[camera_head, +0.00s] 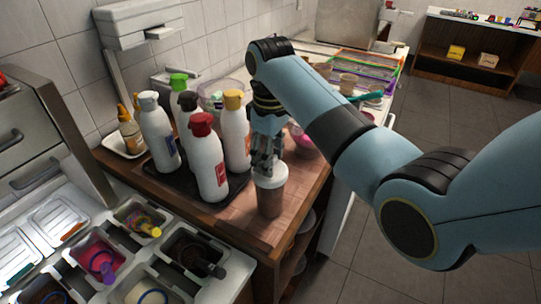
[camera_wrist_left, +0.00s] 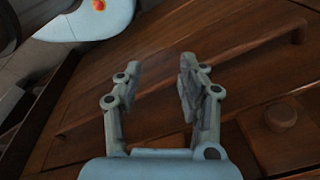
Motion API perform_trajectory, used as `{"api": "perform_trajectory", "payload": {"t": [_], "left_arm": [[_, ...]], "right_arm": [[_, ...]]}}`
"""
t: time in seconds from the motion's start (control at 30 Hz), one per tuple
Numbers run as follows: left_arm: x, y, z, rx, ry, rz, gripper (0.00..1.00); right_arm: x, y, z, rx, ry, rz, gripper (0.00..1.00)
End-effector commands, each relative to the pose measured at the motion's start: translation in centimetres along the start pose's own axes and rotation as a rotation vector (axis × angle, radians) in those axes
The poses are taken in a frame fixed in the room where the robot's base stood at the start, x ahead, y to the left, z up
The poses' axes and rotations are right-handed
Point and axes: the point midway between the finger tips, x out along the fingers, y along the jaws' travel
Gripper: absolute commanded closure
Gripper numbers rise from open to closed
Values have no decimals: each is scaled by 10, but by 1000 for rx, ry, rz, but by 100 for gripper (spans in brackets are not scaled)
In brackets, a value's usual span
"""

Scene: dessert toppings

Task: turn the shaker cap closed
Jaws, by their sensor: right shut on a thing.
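The shaker (camera_head: 270,199) stands upright on the wooden counter near its front corner. It has a brown, see-through body and a pale cap (camera_head: 270,177) on top. My right gripper (camera_head: 265,165) comes down from above and is shut on the shaker cap; its fingertips are partly hidden against the cap. My left gripper (camera_wrist_left: 160,80) shows only in the left wrist view. Its two fingers are apart with nothing between them, in front of brown wooden furniture.
Several sauce bottles (camera_head: 208,165) stand on a dark tray left of the shaker. A pink bowl (camera_head: 302,141) sits behind it. Topping bins with scoops (camera_head: 105,268) lie at the front left. The floor (camera_head: 350,250) right of the counter is clear.

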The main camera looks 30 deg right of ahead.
Motion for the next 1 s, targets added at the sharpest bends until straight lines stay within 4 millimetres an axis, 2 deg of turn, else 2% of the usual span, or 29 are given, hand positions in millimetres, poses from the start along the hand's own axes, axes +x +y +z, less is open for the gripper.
{"api": "perform_trajectory", "payload": {"t": [0.07, 0.1, 0.3, 0.53, 0.63, 1.0], "left_arm": [[0, 0, 0, 0, 0, 0, 60], [0, 0, 0, 0, 0, 0, 60], [0, 0, 0, 0, 0, 0, 60], [0, -2, 1, 1, 0, -2, 60], [0, -2, 1, 0, -1, -2, 60], [0, 0, 0, 0, 0, 0, 60]], "right_arm": [[0, 0, 0, 0, 0, 0, 84], [0, 0, 0, 0, 0, 0, 50], [0, 0, 0, -1, 0, 0, 27], [-1, 0, 0, -1, 0, 0, 27], [-7, 0, -1, -1, 2, 1, 27], [-66, 0, -1, -1, 2, 1, 27]]}}
